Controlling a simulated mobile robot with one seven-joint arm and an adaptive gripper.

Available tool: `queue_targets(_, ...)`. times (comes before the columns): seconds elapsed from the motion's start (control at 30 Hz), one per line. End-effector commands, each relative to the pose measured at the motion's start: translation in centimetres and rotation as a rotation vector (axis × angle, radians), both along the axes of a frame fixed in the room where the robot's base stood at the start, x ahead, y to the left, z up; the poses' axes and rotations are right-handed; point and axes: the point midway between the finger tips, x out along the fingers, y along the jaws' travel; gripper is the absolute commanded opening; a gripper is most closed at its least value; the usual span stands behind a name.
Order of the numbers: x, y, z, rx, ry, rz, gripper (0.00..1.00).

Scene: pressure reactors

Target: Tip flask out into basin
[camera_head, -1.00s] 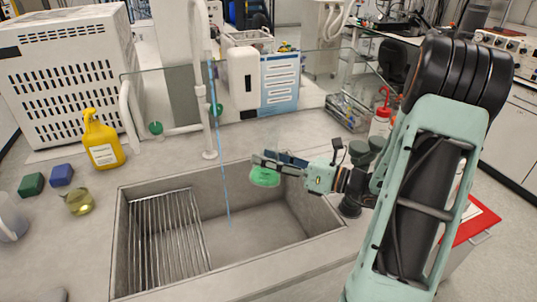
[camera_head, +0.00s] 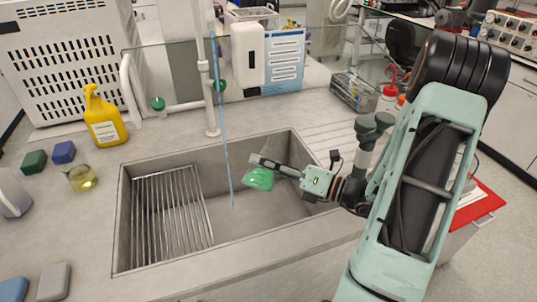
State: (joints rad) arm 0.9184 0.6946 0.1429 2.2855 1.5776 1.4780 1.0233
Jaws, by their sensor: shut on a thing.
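My gripper (camera_head: 266,163) is shut on a flask (camera_head: 259,179) holding green liquid, over the right part of the sink basin (camera_head: 262,222). The green liquid shows at the flask's lower part; its neck is hard to make out behind the fingers. The flask looks slightly tilted. A thin blue stream of water (camera_head: 223,140) falls into the basin just left of the flask, apart from it. No green liquid is seen falling.
A metal rack (camera_head: 170,215) fills the basin's left part. A white tap post (camera_head: 209,90) and glass shield stand behind it. A small flask of yellow liquid (camera_head: 80,178), a yellow bottle (camera_head: 103,118) and coloured sponges (camera_head: 63,152) are on the left counter. A ribbed drainboard lies right.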

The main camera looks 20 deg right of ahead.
Motion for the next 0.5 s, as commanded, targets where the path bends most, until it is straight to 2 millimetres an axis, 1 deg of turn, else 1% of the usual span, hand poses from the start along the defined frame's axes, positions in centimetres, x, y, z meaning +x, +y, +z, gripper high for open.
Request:
queue_targets(0.07,-0.4,0.4,-0.4,0.038,0.033,0.000,0.17)
queue_targets(0.1,-0.5,0.6,0.4,0.067,0.060,0.000,0.17)
queue_targets(0.13,-0.7,0.7,0.6,0.089,0.079,0.000,0.17)
queue_targets(0.43,-2.0,2.2,2.1,0.328,0.298,0.000,0.17)
queue_targets(0.5,-2.0,2.2,2.2,0.351,0.319,0.000,0.17)
